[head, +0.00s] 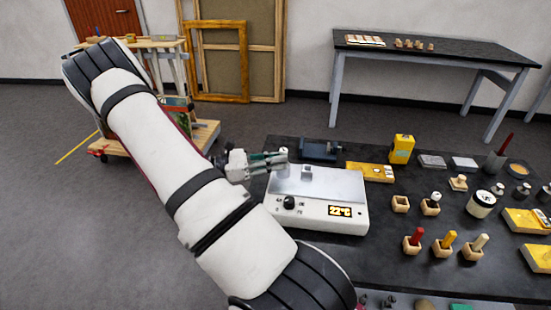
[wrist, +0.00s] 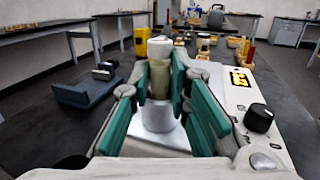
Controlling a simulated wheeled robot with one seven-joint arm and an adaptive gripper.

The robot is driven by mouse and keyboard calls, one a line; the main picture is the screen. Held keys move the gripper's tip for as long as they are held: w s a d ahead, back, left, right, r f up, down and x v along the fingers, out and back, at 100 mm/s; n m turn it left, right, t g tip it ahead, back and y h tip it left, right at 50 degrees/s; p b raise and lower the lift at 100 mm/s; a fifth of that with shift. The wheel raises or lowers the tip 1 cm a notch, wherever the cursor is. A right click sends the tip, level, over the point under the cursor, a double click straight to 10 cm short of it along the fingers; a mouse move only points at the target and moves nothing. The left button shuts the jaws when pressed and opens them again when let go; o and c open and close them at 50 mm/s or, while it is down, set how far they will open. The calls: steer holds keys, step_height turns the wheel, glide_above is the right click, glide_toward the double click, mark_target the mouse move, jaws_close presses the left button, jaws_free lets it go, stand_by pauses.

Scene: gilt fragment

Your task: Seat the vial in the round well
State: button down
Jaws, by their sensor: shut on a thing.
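My gripper (wrist: 160,85) is shut on a yellowish translucent vial (wrist: 158,80) with a white cap, held upright between the green finger pads. In the head view my gripper (head: 270,160) is over the left back edge of a white hot plate (head: 330,218), and the vial's pale cap (head: 283,151) shows at the fingertips. A small grey metal block (head: 307,171) stands on the plate's metal top, to the right of the gripper. In the wrist view a grey cylindrical piece (wrist: 158,118) shows below the vial; whether they touch I cannot tell. No well opening is clearly visible.
The hot plate has a black knob (head: 289,203) and a lit display (head: 340,211). A dark blue fixture (head: 320,150) sits behind it. Yellow trays, wooden holders and a yellow container (head: 402,149) crowd the black table's (head: 385,265) right side.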

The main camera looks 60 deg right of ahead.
steer(key=c, duration=1.4)
jaws_free()
steer(key=shift+c, duration=0.2)
steer(key=v, duration=1.2)
steer(key=s+a+r+m+t+y, duration=0.2)
steer(key=a+r+t, duration=0.4)
steer(key=a, duration=0.4)
steer(key=s+a+r+m+t+y, duration=0.2)
steer(key=s+a+r+t+y, duration=0.3)
steer(key=a, duration=0.5)
steer(key=s+a+r+m+t+y, duration=0.3)
steer(key=a+r+t, duration=0.4)
steer(key=a, duration=0.3)
steer(key=shift+s+a+r+t+y, duration=0.2)
steer(key=shift+r+t+y, duration=0.1)
steer(key=shift+t, duration=0.5)
